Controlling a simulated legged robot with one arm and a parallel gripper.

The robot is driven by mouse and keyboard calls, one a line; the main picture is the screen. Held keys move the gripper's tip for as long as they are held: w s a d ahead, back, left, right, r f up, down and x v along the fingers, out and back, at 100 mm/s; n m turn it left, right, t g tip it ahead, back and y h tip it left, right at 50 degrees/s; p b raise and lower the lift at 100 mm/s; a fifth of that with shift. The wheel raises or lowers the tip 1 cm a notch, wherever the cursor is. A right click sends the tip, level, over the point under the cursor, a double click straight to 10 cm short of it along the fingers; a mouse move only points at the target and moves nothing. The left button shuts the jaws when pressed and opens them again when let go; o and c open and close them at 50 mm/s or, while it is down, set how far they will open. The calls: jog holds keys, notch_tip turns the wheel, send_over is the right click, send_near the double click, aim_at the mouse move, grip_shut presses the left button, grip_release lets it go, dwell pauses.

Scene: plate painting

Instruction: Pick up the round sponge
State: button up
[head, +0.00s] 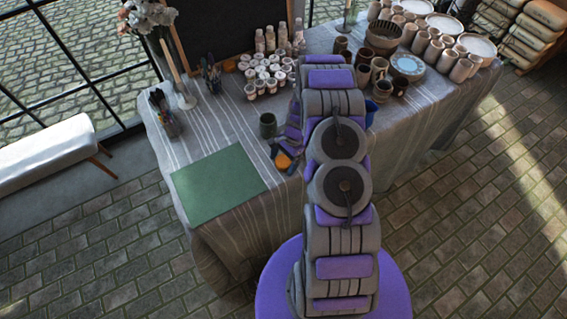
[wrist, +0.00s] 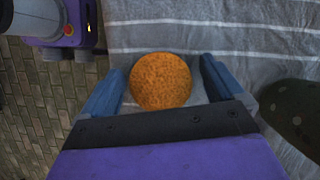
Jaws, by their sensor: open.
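The round sponge (wrist: 160,81) is orange and lies on the grey striped cloth of the table (wrist: 200,38). In the wrist view it sits between the two blue fingers of my gripper (wrist: 158,88), with a small gap to each finger. My gripper is open and holds nothing. In the head view, the sponge (head: 283,161) shows as a small orange patch beside my gripper (head: 284,156) near the table's front edge. My arm hides part of the table there.
A green mat (head: 217,184) lies to the left of the sponge. A dark green cup (head: 268,125) stands close behind it. Several small paint pots (head: 268,72) and brown cups (head: 363,70) stand farther back. The table's front edge is close to the sponge.

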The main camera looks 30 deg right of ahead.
aim_at(280, 163)
jog(key=c, duration=1)
jog(key=shift+r, duration=0.1)
jog(key=shift+c, duration=0.2)
jog(key=shift+r, duration=0.6)
notch_tip(280, 163, up, 2)
jog(key=shift+r+p, duration=0.2)
jog(key=shift+p, duration=0.25)
jog(key=s+d+p, duration=0.1)
jog(key=s+d, duration=0.2)
jog(key=s, duration=0.4)
jog(key=s+d+r, duration=0.1)
jog(key=s+d, duration=0.3)
jog(key=s, duration=0.3)
jog(key=shift+d+p, duration=0.25)
jog(key=shift+p, duration=0.1)
jog(key=shift+r, duration=0.1)
